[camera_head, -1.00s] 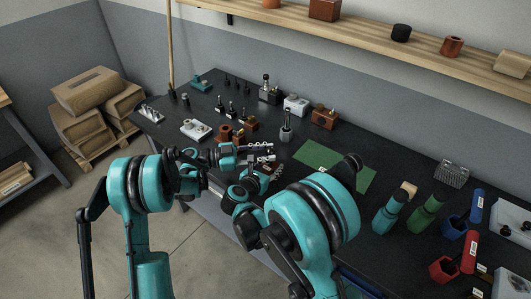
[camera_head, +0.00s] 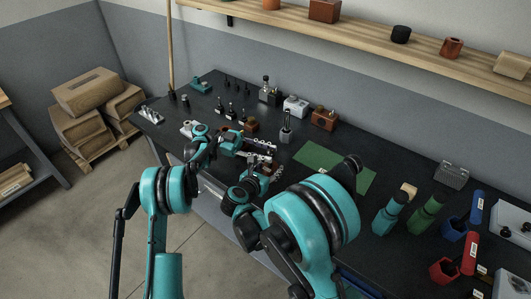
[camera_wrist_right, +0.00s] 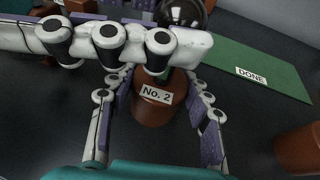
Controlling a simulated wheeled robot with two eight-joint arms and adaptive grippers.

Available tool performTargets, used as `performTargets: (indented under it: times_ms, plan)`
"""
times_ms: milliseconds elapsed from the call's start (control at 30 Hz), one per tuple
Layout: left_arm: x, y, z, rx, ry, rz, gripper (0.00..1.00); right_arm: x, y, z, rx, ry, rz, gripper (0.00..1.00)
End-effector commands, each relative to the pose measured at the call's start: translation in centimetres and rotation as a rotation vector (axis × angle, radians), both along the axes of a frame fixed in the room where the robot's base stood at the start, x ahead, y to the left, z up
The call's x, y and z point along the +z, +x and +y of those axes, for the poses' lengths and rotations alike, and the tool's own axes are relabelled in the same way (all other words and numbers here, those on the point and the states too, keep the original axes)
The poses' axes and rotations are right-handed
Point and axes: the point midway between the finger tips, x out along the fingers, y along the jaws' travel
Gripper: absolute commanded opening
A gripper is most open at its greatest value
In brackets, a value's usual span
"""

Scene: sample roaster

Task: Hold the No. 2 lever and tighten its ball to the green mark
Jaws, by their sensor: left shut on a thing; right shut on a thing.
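The No. 2 lever shows in the right wrist view as a copper-brown body (camera_wrist_right: 155,108) with a white "No. 2" label. My right gripper (camera_wrist_right: 152,105) is shut on this body, one finger on each side. A glossy dark ball (camera_wrist_right: 182,12) is above it at the top edge, partly cut off. My left gripper (camera_head: 268,152) reaches in from the left, and its pale finger with black joints crosses over the lever by the ball. It is shut on the ball, though the contact is partly hidden. In the head view my right gripper (camera_head: 268,175) is just below it.
A green mat (camera_head: 318,155) with a "DONE" label (camera_wrist_right: 251,75) lies right of the grippers. Several small levers and blocks stand behind on the dark bench (camera_head: 400,165). Another brown piece (camera_wrist_right: 300,150) is at the right wrist view's right edge.

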Motion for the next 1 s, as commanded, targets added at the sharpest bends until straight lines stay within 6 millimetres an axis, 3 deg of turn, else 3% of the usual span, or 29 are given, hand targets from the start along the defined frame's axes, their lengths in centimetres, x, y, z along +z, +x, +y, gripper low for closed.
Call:
performTargets:
  times_ms: [467,500,833,1000]
  plan:
    - [0.0,0.1,-0.2,-0.013,0.000,0.000,0.00,0.0,-0.1,0.2,0.004,0.001,0.001,0.10]
    - [0.0,0.1,-0.2,-0.013,0.000,0.000,0.38,-0.1,-0.1,0.2,0.004,0.001,0.001,0.10]
    - [0.2,0.0,-0.1,-0.014,0.000,0.000,0.38,-0.1,0.0,0.1,0.002,0.002,0.001,0.10]
    - [2.4,0.0,-0.1,-0.014,0.000,0.000,0.38,-0.1,0.0,0.1,0.001,0.001,0.002,0.10]
